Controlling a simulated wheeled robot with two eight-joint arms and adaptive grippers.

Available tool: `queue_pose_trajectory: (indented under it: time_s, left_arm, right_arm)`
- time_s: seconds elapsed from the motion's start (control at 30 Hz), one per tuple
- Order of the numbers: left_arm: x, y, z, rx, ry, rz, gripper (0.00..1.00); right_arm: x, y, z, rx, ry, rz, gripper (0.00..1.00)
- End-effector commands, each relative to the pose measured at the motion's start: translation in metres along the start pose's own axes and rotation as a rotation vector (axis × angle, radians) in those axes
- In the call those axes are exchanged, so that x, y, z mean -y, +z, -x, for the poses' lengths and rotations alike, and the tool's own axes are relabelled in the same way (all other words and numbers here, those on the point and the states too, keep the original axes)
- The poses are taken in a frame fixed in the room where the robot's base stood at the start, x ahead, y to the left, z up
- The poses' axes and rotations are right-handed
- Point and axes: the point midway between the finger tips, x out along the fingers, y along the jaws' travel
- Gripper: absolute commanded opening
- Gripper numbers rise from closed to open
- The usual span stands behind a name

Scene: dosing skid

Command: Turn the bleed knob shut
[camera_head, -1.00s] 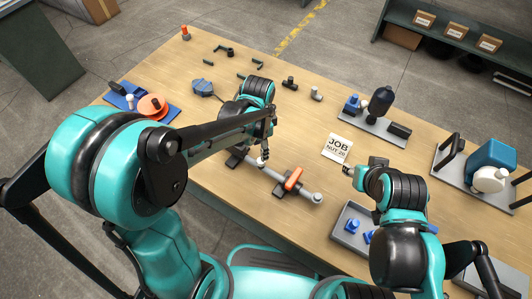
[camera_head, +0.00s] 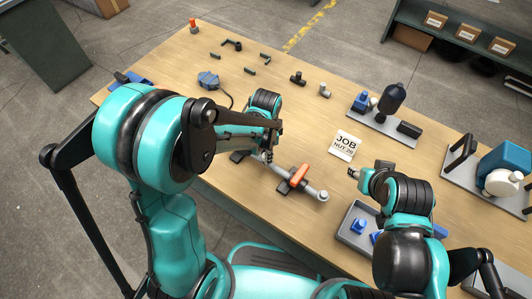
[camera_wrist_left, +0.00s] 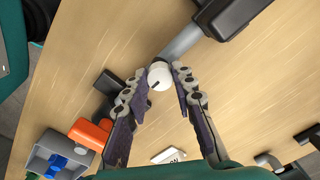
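In the left wrist view the white round knob (camera_wrist_left: 160,76) with a dark mark sits on the grey pipe (camera_wrist_left: 183,43). My left gripper (camera_wrist_left: 162,72) is open, with one finger on each side of the knob. The left finger looks very close to it; I cannot tell whether it touches. In the head view my left gripper (camera_head: 268,154) is over the pipe assembly and largely hides the knob. An orange handle (camera_head: 300,175) is on the same pipe, to the right. My right gripper (camera_head: 354,173) is over the table near the job card; its opening is too small to judge.
A job card (camera_head: 345,146) lies on the table. A grey tray (camera_head: 348,239) with blue parts is at the front right. A pump plate (camera_head: 383,130) and a plate with a blue tank (camera_head: 502,160) stand further right. Small fittings lie at the back.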

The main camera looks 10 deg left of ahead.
Motion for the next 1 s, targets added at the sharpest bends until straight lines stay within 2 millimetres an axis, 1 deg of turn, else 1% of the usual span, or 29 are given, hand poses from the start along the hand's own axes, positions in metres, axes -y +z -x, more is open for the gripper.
queue_pose_trajectory:
  time_s: [0.03,0.07,0.33,0.53,0.77,1.0]
  left_arm:
    - [0.0,0.0,0.0,0.0,0.0,0.0,0.04]
    - [0.0,0.0,0.0,0.0,0.0,0.0,0.0]
    - [0.0,0.0001,-0.0001,0.0,0.0,0.012,0.0]
    - [-0.0002,0.0002,-0.0004,0.0,0.0,0.077,0.0]
    - [-0.0006,0.0005,-0.0008,0.0,0.0,0.243,0.0]
    - [-0.0011,0.0005,-0.001,0.0,0.0,0.469,0.0]
  right_arm:
    - [0.0,0.0,0.0,0.0,0.0,0.0,0.4]
    - [0.0,0.0,0.0,0.0,0.0,0.0,0.4]
    - [0.0,0.0002,-0.0002,0.0,0.0,0.0,0.4]
    - [0.0,0.0006,-0.0009,0.0,0.0,0.0,0.4]
    - [0.0,0.0016,-0.0022,0.0,0.0,0.0,0.4]
    - [0.0,0.0025,-0.0035,0.0,0.0,0.0,0.4]
